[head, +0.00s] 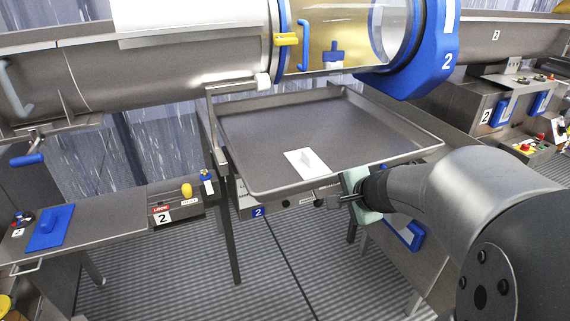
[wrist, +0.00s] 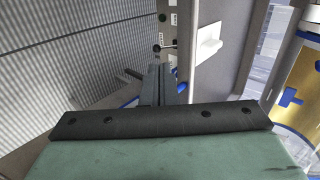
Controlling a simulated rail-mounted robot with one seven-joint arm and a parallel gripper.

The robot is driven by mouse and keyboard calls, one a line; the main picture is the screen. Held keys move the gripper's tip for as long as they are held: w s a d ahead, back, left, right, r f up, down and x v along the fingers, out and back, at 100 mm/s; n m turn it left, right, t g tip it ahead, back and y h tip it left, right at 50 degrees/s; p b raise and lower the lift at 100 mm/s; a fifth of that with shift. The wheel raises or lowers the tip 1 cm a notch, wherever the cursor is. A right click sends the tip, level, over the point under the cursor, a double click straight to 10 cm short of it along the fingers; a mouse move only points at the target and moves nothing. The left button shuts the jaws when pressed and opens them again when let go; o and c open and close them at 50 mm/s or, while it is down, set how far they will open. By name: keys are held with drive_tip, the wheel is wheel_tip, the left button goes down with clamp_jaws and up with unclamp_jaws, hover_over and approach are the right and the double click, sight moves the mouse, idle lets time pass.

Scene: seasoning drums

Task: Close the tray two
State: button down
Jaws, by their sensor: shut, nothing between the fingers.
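The grey metal tray (head: 300,125) with a raised rim lies flat on its stand, below and in front of the drum marked 2. A small blue "2" label (head: 258,211) is on the stand under the front rim. My gripper (head: 333,202) is shut and empty, just in front of and below the tray's front rim. Its fingers (wrist: 158,70) are together in the wrist view. I cannot tell whether they touch anything.
The drum (head: 330,35) with a clear window and blue ring (head: 425,60) hangs above the tray's back. A control panel (head: 165,205) marked 2 and LOCK stands left. Another machine (head: 500,110) stands right. Ribbed floor (head: 300,265) is open below.

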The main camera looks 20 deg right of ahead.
drive_tip(key=b, duration=0.2)
approach(312, 192)
drive_tip(key=x, duration=0.4)
drive_tip(key=shift+f, duration=0.5)
drive_tip(key=shift+w+f+p, duration=0.1)
drive_tip(key=shift+w+p, duration=0.3)
drive_tip(key=shift+w, duration=0.3)
